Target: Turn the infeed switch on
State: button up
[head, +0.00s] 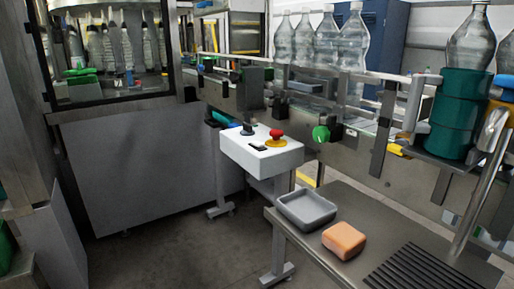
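A white control box (262,158) stands on a metal stand in front of the conveyor, near the middle of the head view. On its top are a dark upright knob or lever (247,129) at the back left, a small black switch plate (258,148) near the front, and a red mushroom button (277,134) on a yellow base at the right. No label is readable, so I cannot tell which control is the infeed switch. Its on or off position is too small to tell. My gripper is not in view.
A steel table (350,215) at the lower right holds a grey tray (306,222) and an orange block (344,241). Clear bottles (353,45) stand along the conveyor (345,75). A grey machine cabinet (140,165) stands left of the box. The floor (200,250) in front is open.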

aim_at(247, 131)
jog(key=i+l+u, duration=0.35)
jog(key=i+l, duration=0.35)
